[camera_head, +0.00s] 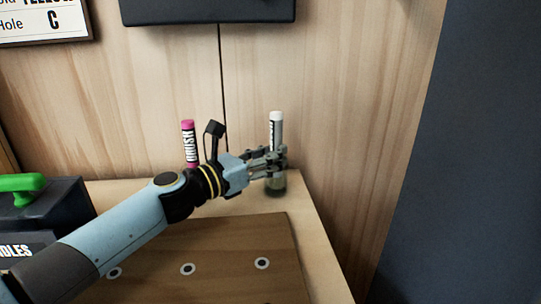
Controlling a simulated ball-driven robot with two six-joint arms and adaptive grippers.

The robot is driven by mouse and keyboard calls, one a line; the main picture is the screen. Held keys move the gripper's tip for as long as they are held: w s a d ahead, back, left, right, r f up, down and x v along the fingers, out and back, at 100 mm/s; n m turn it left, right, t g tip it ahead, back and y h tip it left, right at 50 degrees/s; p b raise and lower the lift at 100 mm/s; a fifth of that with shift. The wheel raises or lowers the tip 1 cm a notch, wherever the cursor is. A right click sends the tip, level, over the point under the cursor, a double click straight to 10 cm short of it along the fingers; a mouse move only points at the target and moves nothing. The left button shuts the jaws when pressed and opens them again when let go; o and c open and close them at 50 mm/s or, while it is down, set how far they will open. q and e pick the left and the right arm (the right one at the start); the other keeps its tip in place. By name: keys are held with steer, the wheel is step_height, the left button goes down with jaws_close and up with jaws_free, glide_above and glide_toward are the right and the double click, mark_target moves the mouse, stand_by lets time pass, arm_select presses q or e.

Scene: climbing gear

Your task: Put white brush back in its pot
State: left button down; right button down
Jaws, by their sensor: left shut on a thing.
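The white brush (276,130) stands upright near the back right corner of the table. My left gripper (277,163) is shut around its lower part and hides some of it. A dark greenish pot-like base (275,187) shows just below the fingers. I cannot tell whether the brush's lower end is inside it. A pink brush (188,143) marked "BRUSH" stands upright to the left, behind my left wrist; its lower end is hidden. My right gripper is not in view.
A wooden board (220,265) with several ringed holes lies on the table in front. A dark case (50,212) with a green handle (22,183) is at the left. The wooden wall (340,90) stands close behind the brushes. The table's right edge is near.

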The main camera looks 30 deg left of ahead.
arm_select(q)
steer(key=c, duration=1.1)
jaws_free()
steer(key=shift+s+a+f, duration=0.1)
steer(key=shift+s+f, duration=0.05)
steer(key=shift+f, duration=0.5)
steer(key=shift+o, duration=0.2)
steer(key=shift+s+f, duration=0.1)
steer(key=shift+s, duration=0.35)
steer(key=v, duration=0.4)
steer(key=r+v, duration=0.1)
steer(key=v, duration=0.1)
steer(key=shift+a+r, duration=0.1)
steer(key=shift+a, duration=0.25)
steer(key=shift+s, duration=0.1)
